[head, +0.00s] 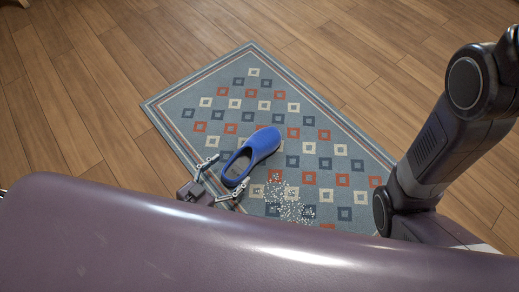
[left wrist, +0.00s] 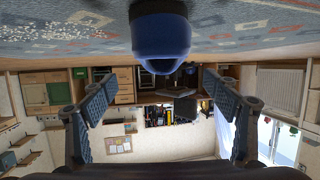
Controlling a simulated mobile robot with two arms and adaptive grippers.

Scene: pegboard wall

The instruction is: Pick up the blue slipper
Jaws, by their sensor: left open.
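The blue slipper (head: 262,143) lies on the patterned rug, its open heel end toward the lower left and its closed toe toward the upper right. My left gripper (head: 228,172) is low over the rug at the heel end, its two fingers spread on either side of the heel opening. In the left wrist view, which is upside down, the slipper (left wrist: 160,35) shows at top centre, ahead of and between the open fingers (left wrist: 160,80). Nothing is held between them. My right arm shows at the right of the head view, but its gripper is out of sight.
The blue-grey rug (head: 210,88) with red, white and dark squares lies on a wooden floor (head: 130,50). Small white crumbs (head: 288,203) are scattered on the rug, right of and below the slipper. The rug beyond the slipper is clear.

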